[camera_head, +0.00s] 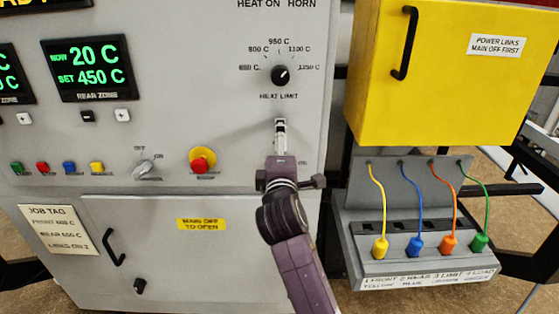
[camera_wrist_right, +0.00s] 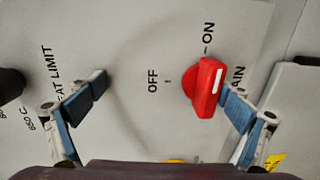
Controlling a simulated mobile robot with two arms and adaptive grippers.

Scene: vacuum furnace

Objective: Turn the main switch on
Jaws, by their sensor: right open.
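The main switch is a red rotary knob (camera_wrist_right: 206,88) with a white line on its handle, seen in the right wrist view. Its handle lies along the direction of the ON label (camera_wrist_right: 208,32) and appears lined up with the ON mark; the OFF label (camera_wrist_right: 153,82) is off to its side. My right gripper (camera_wrist_right: 162,88) is open with one finger on each side of the knob. The right-hand finger is close beside the knob, perhaps touching; the left-hand finger is well apart. In the head view my right gripper (camera_head: 280,127) is at the panel and hides the knob. My left gripper is not in view.
The heat limit dial (camera_head: 281,75) is just above my right gripper. A red and yellow emergency button (camera_head: 202,160) and a grey selector (camera_head: 144,168) are to the left. A yellow box (camera_head: 445,75) and colored plugs (camera_head: 448,243) are to the right.

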